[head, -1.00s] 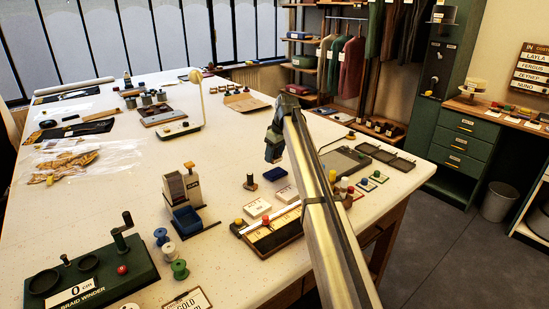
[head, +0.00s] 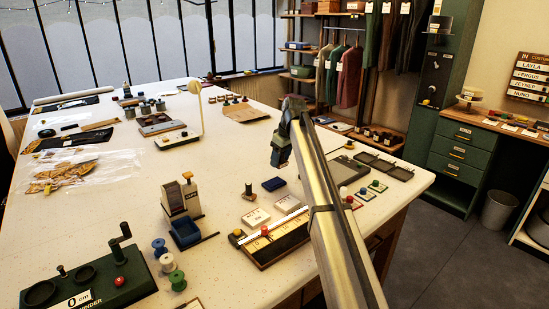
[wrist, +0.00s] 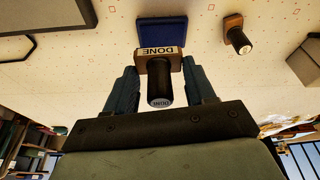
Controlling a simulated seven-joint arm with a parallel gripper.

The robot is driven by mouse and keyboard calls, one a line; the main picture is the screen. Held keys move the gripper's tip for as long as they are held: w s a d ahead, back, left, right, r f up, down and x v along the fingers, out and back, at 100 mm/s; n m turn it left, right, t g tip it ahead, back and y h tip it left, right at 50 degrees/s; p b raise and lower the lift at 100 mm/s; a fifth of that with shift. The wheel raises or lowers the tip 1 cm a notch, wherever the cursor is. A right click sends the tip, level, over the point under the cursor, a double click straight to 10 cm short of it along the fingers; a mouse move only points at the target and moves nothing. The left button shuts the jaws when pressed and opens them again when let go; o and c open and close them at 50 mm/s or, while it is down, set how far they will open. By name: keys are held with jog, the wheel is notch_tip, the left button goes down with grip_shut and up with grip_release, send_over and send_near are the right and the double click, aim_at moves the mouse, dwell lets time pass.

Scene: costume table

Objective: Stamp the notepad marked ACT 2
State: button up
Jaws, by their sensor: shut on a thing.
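My gripper (head: 281,152) is raised over the far right part of the table. In the wrist view, its two fingers (wrist: 160,78) are shut on a dark-handled stamp (wrist: 159,84) with a wooden block labelled DONE. A blue ink pad (wrist: 162,32) shows just beyond the stamp block; whether they touch cannot be told. The pad (head: 274,184) also shows in the head view. Two white notepads, a left one (head: 256,217) and a right one (head: 288,204), lie on the table; their print is too small to read.
A second stamp (head: 248,190) stands left of the pad, also in the wrist view (wrist: 237,38). A tray with coloured knobs (head: 270,242) lies in front of the notepads. A dispenser with a blue bin (head: 186,232) stands left. Small coloured-knob cards (head: 362,193) lie right.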

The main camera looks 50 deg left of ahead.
send_over(287, 202)
jog(key=d, duration=0.1)
jog(key=f, duration=0.1)
jog(key=shift+f, duration=3)
jog(key=shift+f, duration=0.55)
jog(key=shift+r, duration=0.15)
notch_tip(287, 202, up, 7)
jog(key=shift+f, duration=0.1)
dwell(0.3)
